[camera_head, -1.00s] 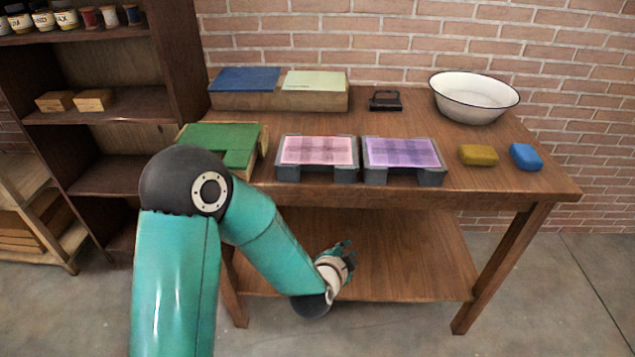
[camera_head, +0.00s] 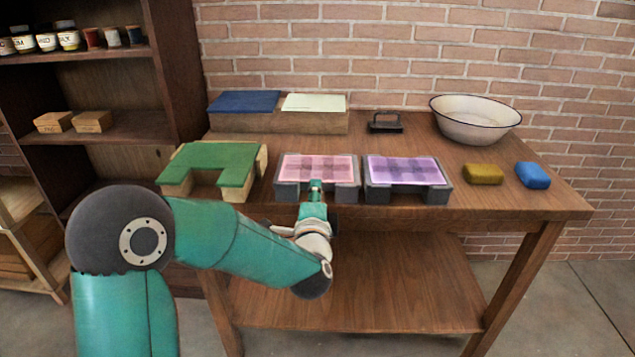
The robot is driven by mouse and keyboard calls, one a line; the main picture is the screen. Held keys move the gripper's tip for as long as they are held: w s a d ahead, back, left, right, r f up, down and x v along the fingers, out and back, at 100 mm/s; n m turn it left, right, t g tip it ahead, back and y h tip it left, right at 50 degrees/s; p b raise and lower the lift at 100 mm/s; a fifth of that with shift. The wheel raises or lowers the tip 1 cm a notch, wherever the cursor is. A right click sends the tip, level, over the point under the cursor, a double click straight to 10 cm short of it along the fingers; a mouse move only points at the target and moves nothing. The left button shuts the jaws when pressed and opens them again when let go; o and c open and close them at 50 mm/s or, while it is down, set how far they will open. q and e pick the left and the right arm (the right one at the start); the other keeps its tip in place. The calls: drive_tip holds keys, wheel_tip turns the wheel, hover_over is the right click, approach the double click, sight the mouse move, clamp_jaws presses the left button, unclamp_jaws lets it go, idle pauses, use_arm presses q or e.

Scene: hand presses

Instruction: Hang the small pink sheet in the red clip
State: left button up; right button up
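The pink sheet (camera_head: 300,165) lies flat on a grey stand (camera_head: 288,192) with a notch in its front, near the table's front edge. It has a darker pink pattern. My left gripper (camera_head: 316,186) is at the notch in the front of this stand, its tip by the sheet's near edge. I see the fingers end-on and narrow, so I cannot tell whether they are open or shut, or whether they touch the sheet. The red clip is not in view. My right gripper is not in view.
A purple sheet (camera_head: 405,170) lies on a like stand just right. A green-topped block (camera_head: 215,160) is left. Behind are blue (camera_head: 243,101) and pale green (camera_head: 313,102) sheets, a black handled tool (camera_head: 385,124) and a white basin (camera_head: 472,122). Yellow and blue blocks sit right.

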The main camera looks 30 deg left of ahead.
sight(316, 171)
use_arm(q)
drive_tip(key=shift+p+x, duration=0.4)
drive_tip(key=shift+x, duration=1.85)
clamp_jaws()
wheel_tip(316, 171, up, 3)
drive_tip(key=p, duration=0.3)
drive_tip(key=shift+r, duration=0.1)
